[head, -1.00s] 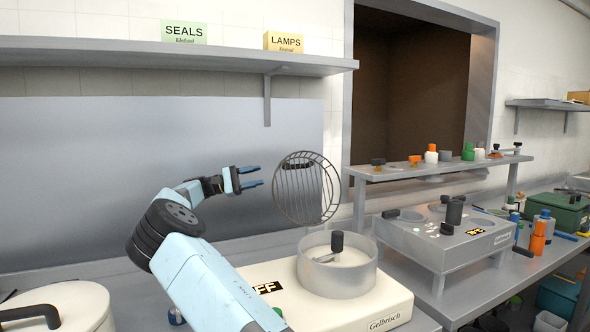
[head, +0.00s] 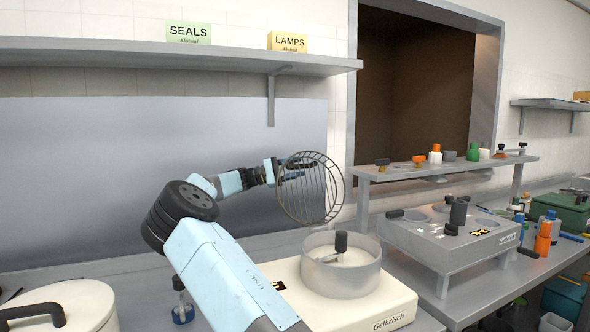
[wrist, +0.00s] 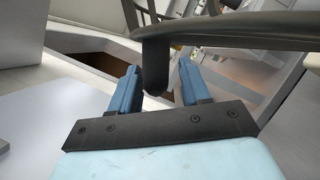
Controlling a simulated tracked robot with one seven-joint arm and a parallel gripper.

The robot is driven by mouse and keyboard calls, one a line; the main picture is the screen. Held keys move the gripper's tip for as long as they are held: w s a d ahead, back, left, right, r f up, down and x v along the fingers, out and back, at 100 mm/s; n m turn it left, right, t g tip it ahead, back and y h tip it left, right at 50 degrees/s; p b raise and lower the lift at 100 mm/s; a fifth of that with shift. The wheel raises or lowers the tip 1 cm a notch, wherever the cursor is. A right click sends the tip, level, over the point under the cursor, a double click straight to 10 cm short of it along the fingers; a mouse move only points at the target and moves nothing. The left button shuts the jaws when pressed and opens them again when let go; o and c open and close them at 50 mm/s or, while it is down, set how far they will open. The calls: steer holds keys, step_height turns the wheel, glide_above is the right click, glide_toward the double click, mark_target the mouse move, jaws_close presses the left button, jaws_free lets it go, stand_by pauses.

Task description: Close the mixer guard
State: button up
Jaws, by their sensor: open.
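The mixer guard (head: 305,190), a round wire cage, stands raised and nearly upright above the mixer's metal bowl (head: 325,278). The mixer (head: 385,305) is cream with a "Gelbrisch" label. My gripper (head: 287,170) is at the upper left of the guard, its blue fingers partly behind the guard's rim in the head view. In the wrist view my gripper (wrist: 160,78) is open, and a dark tab of the guard (wrist: 156,65) hangs between the two fingers. I cannot tell if either finger touches it. The guard's curved rim (wrist: 230,28) crosses above.
A shelf (head: 180,52) with SEALS and LAMPS boxes runs along the wall above. To the right stand a grey appliance (head: 450,250) and a raised rack (head: 440,172) with several bottles. A lidded pot (head: 80,305) is at lower left.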

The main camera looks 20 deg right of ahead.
steer(key=shift+s+d, duration=0.1)
steer(key=shift+d, duration=0.1)
jaws_close()
stand_by(0.4)
